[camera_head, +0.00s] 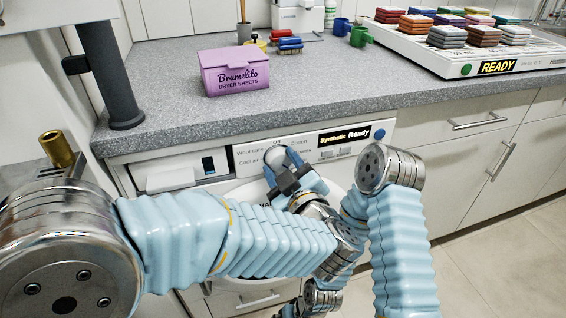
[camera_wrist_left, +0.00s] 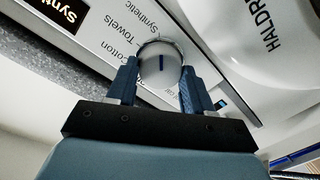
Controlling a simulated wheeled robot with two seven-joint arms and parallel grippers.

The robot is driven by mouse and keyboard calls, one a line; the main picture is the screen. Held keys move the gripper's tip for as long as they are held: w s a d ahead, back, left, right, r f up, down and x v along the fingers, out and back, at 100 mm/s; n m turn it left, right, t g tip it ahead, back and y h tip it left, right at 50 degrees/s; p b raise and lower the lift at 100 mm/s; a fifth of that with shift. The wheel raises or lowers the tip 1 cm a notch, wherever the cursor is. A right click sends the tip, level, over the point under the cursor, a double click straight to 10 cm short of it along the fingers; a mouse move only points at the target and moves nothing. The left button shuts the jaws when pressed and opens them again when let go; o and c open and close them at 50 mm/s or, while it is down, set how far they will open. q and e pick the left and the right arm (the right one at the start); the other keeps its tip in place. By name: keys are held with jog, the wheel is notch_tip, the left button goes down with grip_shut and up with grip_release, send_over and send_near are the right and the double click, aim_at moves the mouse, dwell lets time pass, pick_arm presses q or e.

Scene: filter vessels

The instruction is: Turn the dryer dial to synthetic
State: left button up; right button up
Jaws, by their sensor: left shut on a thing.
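The dryer dial (camera_head: 276,153) is a round silver-white knob on the dryer's front panel. In the wrist view the dial (camera_wrist_left: 162,62) carries a dark blue mark on its face, roughly upright in that picture. The printed words Cotton, Towels and Synthetic (camera_wrist_left: 141,17) run beside it. My left gripper (camera_head: 284,168) is at the panel with its two blue fingers on either side of the dial, shut on it. The dryer display (camera_head: 345,138) reads "Synthetic Ready".
A grey speckled countertop (camera_head: 180,105) overhangs the panel. A purple dryer-sheet box (camera_head: 235,72) stands on it, with a dark post (camera_head: 108,80) at left. A white tray (camera_head: 440,62) with folded cloths and a READY sign is at right. My arm links cover the dryer's front.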

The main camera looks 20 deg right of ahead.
pick_arm(q)
jog(key=shift+f, duration=0.1)
dwell(0.3)
jog(key=o, duration=1)
jog(key=shift+o, duration=0.2)
